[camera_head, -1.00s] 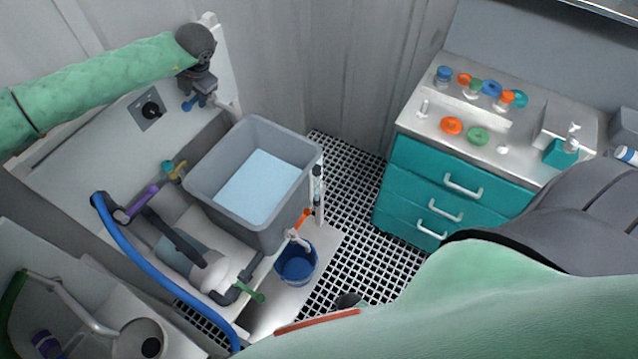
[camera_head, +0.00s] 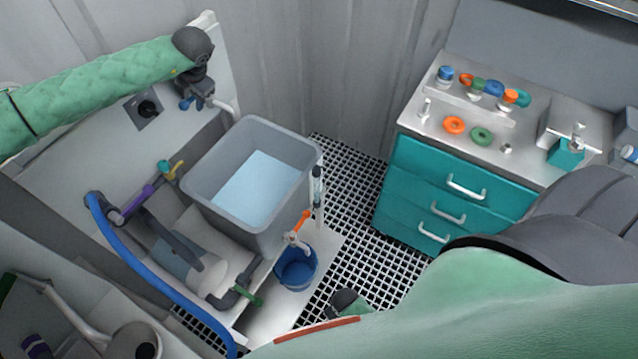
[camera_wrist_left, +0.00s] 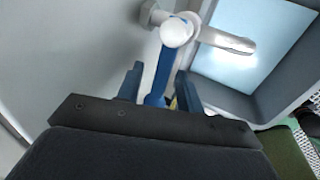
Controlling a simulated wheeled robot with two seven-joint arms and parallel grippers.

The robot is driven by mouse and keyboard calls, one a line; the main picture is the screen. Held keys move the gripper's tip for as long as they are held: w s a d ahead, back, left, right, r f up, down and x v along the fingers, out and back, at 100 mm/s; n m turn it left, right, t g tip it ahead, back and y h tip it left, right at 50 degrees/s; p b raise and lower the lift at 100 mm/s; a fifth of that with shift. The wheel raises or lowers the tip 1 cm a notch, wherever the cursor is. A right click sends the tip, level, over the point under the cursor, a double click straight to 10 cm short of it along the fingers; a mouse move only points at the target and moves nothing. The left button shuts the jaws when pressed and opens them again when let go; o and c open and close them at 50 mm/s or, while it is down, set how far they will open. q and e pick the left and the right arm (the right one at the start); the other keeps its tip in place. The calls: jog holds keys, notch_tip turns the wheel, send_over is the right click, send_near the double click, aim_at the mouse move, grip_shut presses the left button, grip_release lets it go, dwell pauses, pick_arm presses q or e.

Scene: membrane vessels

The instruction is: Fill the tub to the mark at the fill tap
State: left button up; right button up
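The grey tub (camera_head: 203,205) stands on a white stand with pale blue water (camera_head: 254,183) inside; I cannot make out a mark. The fill tap (camera_head: 222,104) is on the white panel at the tub's back left corner, its spout towards the tub. In the left wrist view, the tap (camera_wrist_left: 232,42) has a white body and a blue lever (camera_wrist_left: 157,92). My left gripper (camera_head: 194,100) is at the tap. Its dark fingers stand apart on either side of the lever, seemingly without gripping it. No falling water is distinguishable. My right gripper's fingers are hidden.
A blue bucket (camera_head: 296,270) stands beneath an orange-handled valve (camera_head: 303,222) at the tub's front right. A blue hose (camera_head: 140,262) and pipes are at left. A teal drawer cabinet (camera_head: 462,186) with small coloured parts stands right. The grating floor (camera_head: 364,215) between is clear.

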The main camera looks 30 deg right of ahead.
pick_arm(q)
grip_shut()
